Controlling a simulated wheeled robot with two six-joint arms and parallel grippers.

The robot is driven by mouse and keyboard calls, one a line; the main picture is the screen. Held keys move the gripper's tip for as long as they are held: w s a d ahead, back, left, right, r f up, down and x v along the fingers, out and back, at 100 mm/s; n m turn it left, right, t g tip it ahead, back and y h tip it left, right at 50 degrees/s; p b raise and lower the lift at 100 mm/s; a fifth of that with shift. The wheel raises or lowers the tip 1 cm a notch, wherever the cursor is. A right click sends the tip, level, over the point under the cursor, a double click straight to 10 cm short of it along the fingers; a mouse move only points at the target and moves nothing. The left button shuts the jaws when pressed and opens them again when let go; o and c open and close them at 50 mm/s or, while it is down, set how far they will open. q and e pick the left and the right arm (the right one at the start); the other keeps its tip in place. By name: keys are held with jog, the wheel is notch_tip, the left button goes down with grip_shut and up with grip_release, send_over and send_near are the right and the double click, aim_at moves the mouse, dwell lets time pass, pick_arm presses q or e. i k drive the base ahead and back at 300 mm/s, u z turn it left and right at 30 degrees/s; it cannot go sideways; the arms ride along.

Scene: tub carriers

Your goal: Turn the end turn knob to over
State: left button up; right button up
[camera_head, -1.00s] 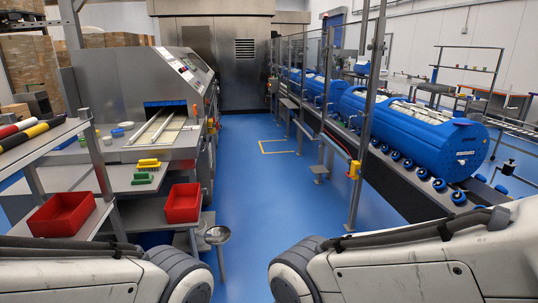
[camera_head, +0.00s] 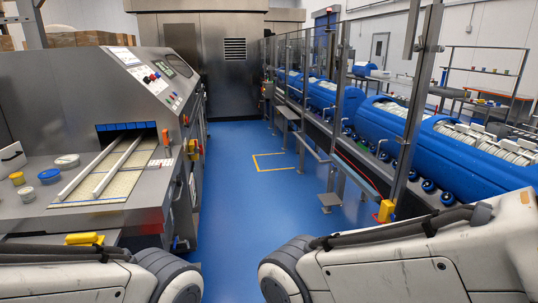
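A steel machine (camera_head: 175,130) on the left has a sloped control panel (camera_head: 133,70) with several small buttons or knobs. Red ones (camera_head: 150,77) show near the middle of the panel. At this size I cannot tell which one is the end turn knob or where it points. Both my arms show at the bottom of the view, folded, with pale links. Neither gripper is in view, and nothing of mine touches the machine.
The blue floor aisle (camera_head: 235,200) ahead is clear, with a yellow floor marking (camera_head: 272,168). A conveyor with blue tubs (camera_head: 470,155) runs along the right behind posts. A tray surface with small coloured tubs (camera_head: 49,175) juts out at left.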

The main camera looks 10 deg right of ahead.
aim_at(419, 46)
jog(key=i, duration=1.2)
jog(key=z, duration=2.05)
jog(key=i, duration=0.9)
